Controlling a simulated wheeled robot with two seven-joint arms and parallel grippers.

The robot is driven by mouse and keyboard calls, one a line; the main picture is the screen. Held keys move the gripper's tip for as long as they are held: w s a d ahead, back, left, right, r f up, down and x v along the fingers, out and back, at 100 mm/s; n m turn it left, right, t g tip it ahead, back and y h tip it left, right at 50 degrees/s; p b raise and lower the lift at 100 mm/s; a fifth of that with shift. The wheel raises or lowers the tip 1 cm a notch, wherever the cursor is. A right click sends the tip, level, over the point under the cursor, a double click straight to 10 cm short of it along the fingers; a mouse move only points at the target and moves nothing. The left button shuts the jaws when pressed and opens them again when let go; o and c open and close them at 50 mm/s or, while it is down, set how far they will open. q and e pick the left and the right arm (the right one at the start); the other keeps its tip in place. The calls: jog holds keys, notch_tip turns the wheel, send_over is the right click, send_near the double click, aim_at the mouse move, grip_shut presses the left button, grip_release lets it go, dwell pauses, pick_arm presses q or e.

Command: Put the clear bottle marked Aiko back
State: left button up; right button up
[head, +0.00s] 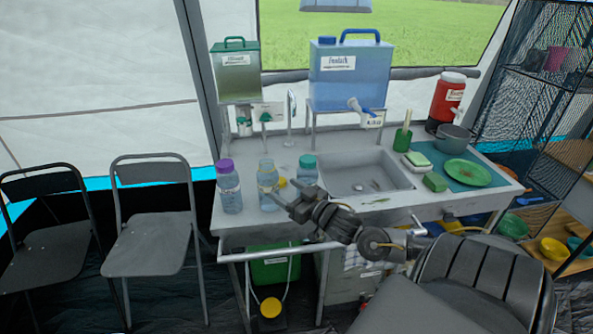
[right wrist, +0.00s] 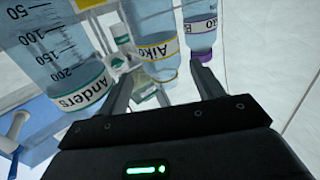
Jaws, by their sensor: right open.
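The clear bottle marked Aiko (right wrist: 152,22), with a yellow-edged label, shows between my right fingers in the right wrist view. In the head view it appears to be the middle bottle (head: 267,181), upright on the counter's front left. My left gripper is not in view.
A purple-capped bottle (head: 229,188) stands left, and the teal-capped bottle (head: 307,170), apparently Anders (right wrist: 72,65), stands right, close to the gripper. The sink (head: 345,178) lies beyond. Water containers (head: 349,80) stand behind. A green plate (head: 466,173) lies at right.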

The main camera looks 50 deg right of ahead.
jog(key=shift+s, duration=1.8)
